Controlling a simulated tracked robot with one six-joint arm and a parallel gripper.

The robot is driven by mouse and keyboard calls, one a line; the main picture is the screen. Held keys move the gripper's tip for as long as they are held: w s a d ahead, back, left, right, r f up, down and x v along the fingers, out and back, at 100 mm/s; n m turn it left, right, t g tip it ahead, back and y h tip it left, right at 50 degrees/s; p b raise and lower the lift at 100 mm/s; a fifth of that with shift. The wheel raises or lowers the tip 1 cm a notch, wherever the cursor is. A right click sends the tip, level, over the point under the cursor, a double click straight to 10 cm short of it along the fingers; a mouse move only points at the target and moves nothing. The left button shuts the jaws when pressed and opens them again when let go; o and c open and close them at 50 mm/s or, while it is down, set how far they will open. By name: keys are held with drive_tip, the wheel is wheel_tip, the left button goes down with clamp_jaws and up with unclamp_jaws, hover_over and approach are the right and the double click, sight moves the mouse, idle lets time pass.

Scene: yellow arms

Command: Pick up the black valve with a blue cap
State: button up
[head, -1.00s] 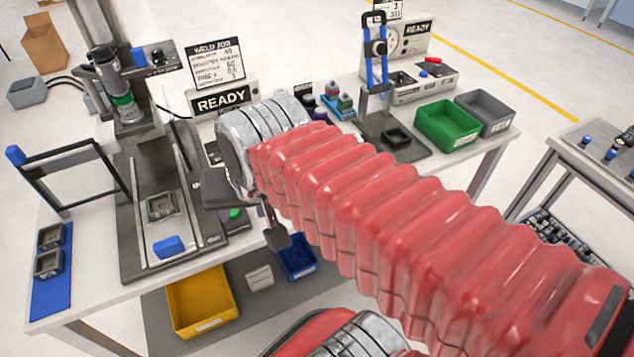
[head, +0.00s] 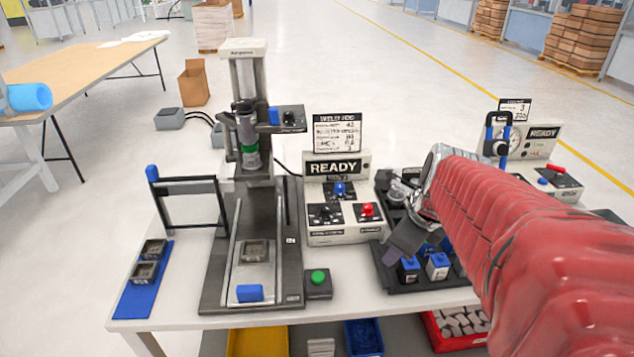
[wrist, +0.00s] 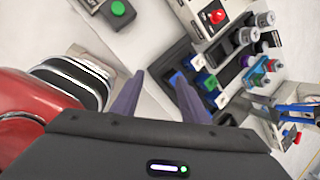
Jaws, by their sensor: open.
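A black tray (head: 408,286) at the right of the white table holds several small valves with caps. One with a dark body and blue cap (head: 408,268) stands at its front, beside a pale-bodied, blue-capped one (head: 438,265). More are partly hidden behind my arm. My gripper (head: 402,240) is just above and behind these front valves, and apart from them as far as I can tell. In the wrist view my gripper (wrist: 160,80) is open and empty, with the tray (wrist: 172,62) and blue-capped parts partly behind its right finger.
A control box with a READY sign (head: 338,205) stands left of the tray, with a green button box (head: 318,284) in front. A press (head: 250,180) is farther left. A blue-handled stand (head: 497,135) is beyond my arm.

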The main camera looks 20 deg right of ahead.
sight(413, 260)
drive_tip(key=d+f+m, duration=0.1)
drive_tip(key=d+m, duration=0.6)
drive_tip(key=m, duration=0.2)
drive_tip(key=shift+s+f, duration=0.25)
drive_tip(key=shift+s, duration=0.15)
drive_tip(key=shift+x, duration=4.35)
drive_tip(key=shift+d, duration=0.15)
drive_tip(key=shift+x, duration=2.55)
drive_tip(key=shift+c, duration=0.2)
drive_tip(key=c, duration=0.8)
